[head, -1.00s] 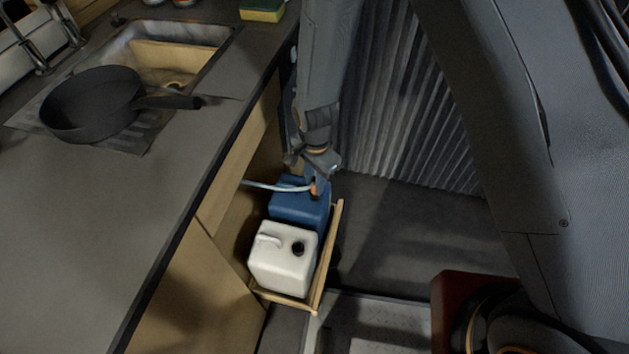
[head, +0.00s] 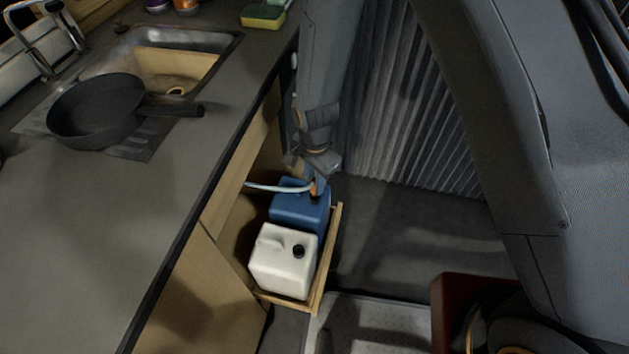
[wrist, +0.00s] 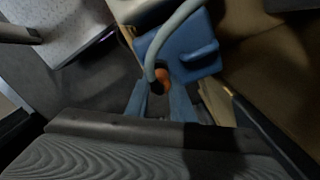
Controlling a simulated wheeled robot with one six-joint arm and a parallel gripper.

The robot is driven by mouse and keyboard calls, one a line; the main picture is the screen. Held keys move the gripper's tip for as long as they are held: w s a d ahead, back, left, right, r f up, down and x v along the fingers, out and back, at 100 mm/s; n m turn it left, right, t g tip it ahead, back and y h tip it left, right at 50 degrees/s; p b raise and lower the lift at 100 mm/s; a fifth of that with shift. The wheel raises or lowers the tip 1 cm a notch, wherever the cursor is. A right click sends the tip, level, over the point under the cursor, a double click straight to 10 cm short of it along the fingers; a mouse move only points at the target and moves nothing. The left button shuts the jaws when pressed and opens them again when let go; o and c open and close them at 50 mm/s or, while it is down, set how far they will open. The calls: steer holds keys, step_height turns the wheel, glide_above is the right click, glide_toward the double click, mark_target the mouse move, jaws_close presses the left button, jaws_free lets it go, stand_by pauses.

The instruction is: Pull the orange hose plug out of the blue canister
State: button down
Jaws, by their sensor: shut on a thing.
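The blue canister (head: 298,211) stands in the pull-out wooden drawer, behind the white one. The orange hose plug (head: 313,190) is at the canister's top right, with a pale hose (head: 272,187) running left from it into the cabinet. My gripper (head: 318,186) reaches down from above and is shut on the plug. In the wrist view the plug (wrist: 162,77) sits between my two blue-grey fingertips (wrist: 160,92), with the hose curving up from it over the blue canister (wrist: 192,52). The canister's opening is hidden, so I cannot tell whether the plug is still seated.
A white canister (head: 284,262) with a black cap stands in front in the drawer (head: 332,250). The counter (head: 95,235) with a pan (head: 97,110) and a sink is at left. A corrugated wall (head: 400,120) stands behind. Open floor (head: 410,230) lies right of the drawer.

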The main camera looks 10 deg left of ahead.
steer(key=shift+r+p, duration=1.35)
steer(key=shift+r, duration=0.15)
steer(key=shift+d, duration=0.1)
